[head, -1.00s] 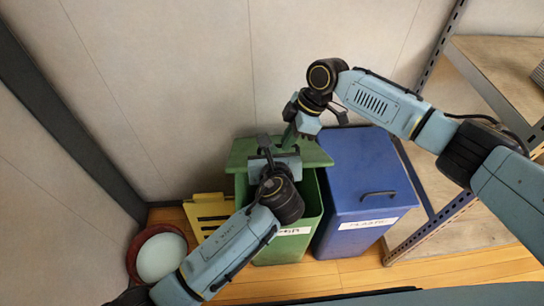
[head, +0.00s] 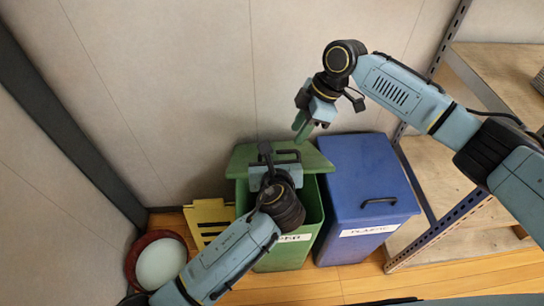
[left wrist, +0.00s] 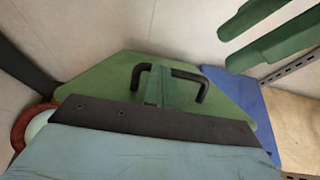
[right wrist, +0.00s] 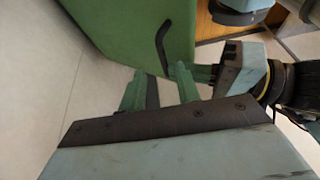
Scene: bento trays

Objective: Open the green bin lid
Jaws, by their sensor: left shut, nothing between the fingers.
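The green bin (head: 312,205) stands on the floor with its green lid (head: 240,158) raised and tilted back, so part of the dark inside shows. The lid's black handle (head: 287,154) is on its upper face; it also shows in the left wrist view (left wrist: 187,74). My left gripper (left wrist: 161,88) is shut and empty at the lid, its green fingers by the handle; contact is unclear. My right gripper (head: 303,125) is open and empty above the lid, clear of it. In the right wrist view its fingers (right wrist: 158,92) are apart, with the lid (right wrist: 140,30) beyond.
A blue bin (head: 365,180) with a closed lid stands directly right of the green bin. A yellow panel (head: 208,215) is at the left. A red bowl-like container (head: 134,262) sits further left. A wall is behind, and a metal-framed shelf (head: 490,75) is at the right.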

